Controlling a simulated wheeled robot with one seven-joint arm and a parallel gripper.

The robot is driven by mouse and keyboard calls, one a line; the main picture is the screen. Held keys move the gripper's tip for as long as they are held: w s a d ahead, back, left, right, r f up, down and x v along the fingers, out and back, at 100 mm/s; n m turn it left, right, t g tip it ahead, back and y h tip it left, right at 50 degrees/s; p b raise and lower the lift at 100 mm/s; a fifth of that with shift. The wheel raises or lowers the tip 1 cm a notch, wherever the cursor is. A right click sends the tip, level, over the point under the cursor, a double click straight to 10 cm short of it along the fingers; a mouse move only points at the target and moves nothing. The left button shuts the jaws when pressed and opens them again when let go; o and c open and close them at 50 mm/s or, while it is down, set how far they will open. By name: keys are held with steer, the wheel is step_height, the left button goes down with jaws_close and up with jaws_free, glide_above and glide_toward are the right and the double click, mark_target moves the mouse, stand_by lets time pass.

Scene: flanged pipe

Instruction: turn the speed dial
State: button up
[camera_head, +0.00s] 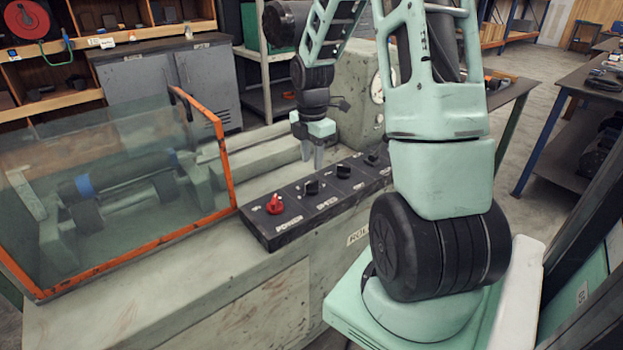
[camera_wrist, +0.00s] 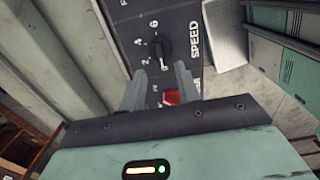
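The speed dial (camera_head: 311,187) is a black knob on the dark control panel, with SPEED printed beside it. It also shows in the wrist view (camera_wrist: 164,48), just beyond my fingertips, with numbers around it. My gripper (camera_head: 312,158) hangs above the machine at the panel's far side in the head view. Its two grey fingers (camera_wrist: 160,70) stand apart with nothing held between them. They look apart from the dial, though the exact height gap is hard to judge.
A red power knob (camera_head: 274,205) sits left of the dial; two more black knobs (camera_head: 343,170) (camera_head: 371,158) sit to its right. An orange-framed clear guard (camera_head: 222,160) stands left of the panel. A gauge housing (camera_head: 360,85) rises behind the panel.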

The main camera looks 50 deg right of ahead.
mark_target(312, 181)
step_height(312, 181, down, 6)
steer(key=shift+f, duration=0.25)
jaws_close()
